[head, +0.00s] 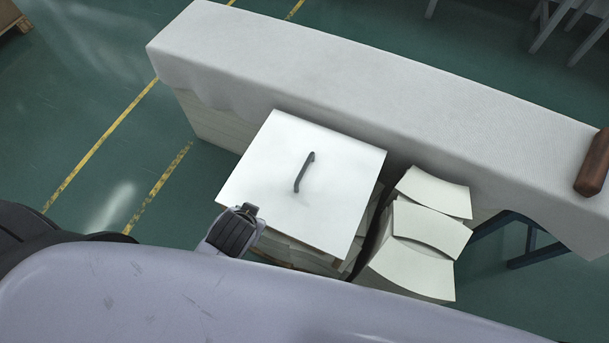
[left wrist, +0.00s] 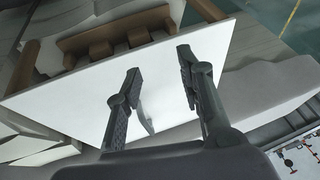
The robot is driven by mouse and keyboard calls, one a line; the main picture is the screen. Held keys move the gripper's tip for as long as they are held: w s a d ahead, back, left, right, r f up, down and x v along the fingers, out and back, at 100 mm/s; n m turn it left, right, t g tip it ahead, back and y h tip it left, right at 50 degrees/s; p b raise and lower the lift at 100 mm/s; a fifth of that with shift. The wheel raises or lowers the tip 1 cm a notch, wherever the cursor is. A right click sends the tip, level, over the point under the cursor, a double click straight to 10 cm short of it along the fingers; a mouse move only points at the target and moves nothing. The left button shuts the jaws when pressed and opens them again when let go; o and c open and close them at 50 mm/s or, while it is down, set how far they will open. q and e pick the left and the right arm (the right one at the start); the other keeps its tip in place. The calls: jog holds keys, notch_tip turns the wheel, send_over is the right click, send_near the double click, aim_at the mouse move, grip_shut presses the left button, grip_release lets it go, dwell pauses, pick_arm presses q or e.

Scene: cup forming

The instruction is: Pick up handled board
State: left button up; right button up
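The handled board (head: 260,165) is a flat white square panel with a dark grey bar handle (head: 304,172) near its middle. It lies on top of a stack beside the long cloth-covered table. My left gripper (head: 246,212) is by the board's near left corner in the head view, apart from the handle. In the left wrist view the board (left wrist: 190,70) fills the middle, and the left gripper's two fingers (left wrist: 158,64) are spread with nothing held. The handle (left wrist: 144,118) shows between and beyond them, partly hidden. My right gripper is not in view.
A long table (head: 380,90) under white cloth runs behind the board. Stacked curved white sheets (head: 420,233) stand close to its right. A brown wooden roller-like piece (head: 594,165) lies at the table's right end. Brown wooden blocks (left wrist: 92,42) show beside the board.

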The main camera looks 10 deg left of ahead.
pick_arm(q)
jog(key=w+d+r+m+t+y, duration=0.1)
jog(key=w+d+r+t, duration=0.1)
jog(key=w+d+t, duration=0.15)
jog(key=m+t+h, duration=0.1)
jog(key=m+t, duration=0.2)
jog(key=t, duration=0.1)
send_near(305, 169)
jog(key=x, duration=0.5)
jog(key=shift+d+f, duration=0.1)
jog(key=shift+d, duration=0.25)
jog(key=shift+a+x, duration=0.2)
jog(key=shift+x, duration=1.3)
jog(key=shift+a+x, duration=0.2)
jog(key=shift+x, duration=1.25)
jog(key=shift+s, duration=0.1)
grip_shut()
